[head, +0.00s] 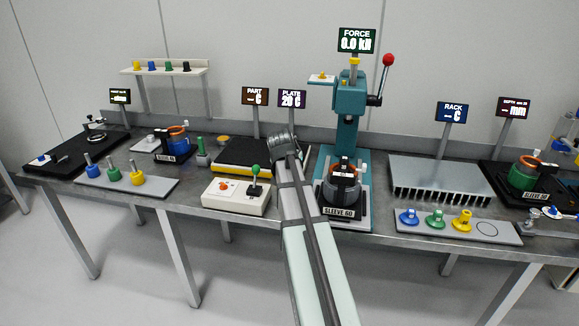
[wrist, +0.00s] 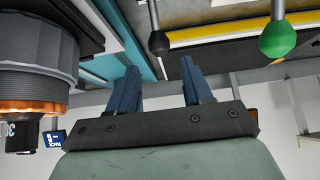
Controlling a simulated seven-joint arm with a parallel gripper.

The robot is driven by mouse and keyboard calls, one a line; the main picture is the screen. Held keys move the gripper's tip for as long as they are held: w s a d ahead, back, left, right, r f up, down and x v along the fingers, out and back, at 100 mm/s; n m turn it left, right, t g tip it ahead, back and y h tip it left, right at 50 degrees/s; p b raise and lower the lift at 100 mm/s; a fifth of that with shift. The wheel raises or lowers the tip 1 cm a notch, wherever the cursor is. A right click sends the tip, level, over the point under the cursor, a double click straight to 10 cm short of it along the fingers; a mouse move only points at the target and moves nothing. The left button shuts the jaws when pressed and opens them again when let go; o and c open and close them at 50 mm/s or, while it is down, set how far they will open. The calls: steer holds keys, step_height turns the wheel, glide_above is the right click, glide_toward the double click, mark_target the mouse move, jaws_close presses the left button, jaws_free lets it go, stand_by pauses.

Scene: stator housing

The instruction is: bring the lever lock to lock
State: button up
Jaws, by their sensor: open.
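My gripper (head: 285,143) is over the bench between the white control box and the press. In the wrist view its two blue fingers (wrist: 160,72) are apart with nothing between them. A lever with a black ball knob (wrist: 159,43) shows just beyond the fingertips, not touching them as far as I can tell; it may be the lever lock. A green-knobbed lever (head: 255,170) stands on the control box; its knob also shows in the wrist view (wrist: 277,40). The grey housing (head: 342,188) sits in the SLEEVE 60 fixture under the press; it also shows in the wrist view (wrist: 38,75).
The teal press (head: 349,120) with a red-knobbed handle (head: 388,60) stands just right of my gripper. The control box (head: 236,198) is at its left. A finned rack (head: 440,178) and a tray with colored parts (head: 455,228) lie further right.

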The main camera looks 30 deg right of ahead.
steer(key=shift+x, duration=2.8)
steer(key=shift+w+d+f, duration=0.15)
steer(key=shift+f, duration=0.1)
steer(key=shift+c, duration=0.3)
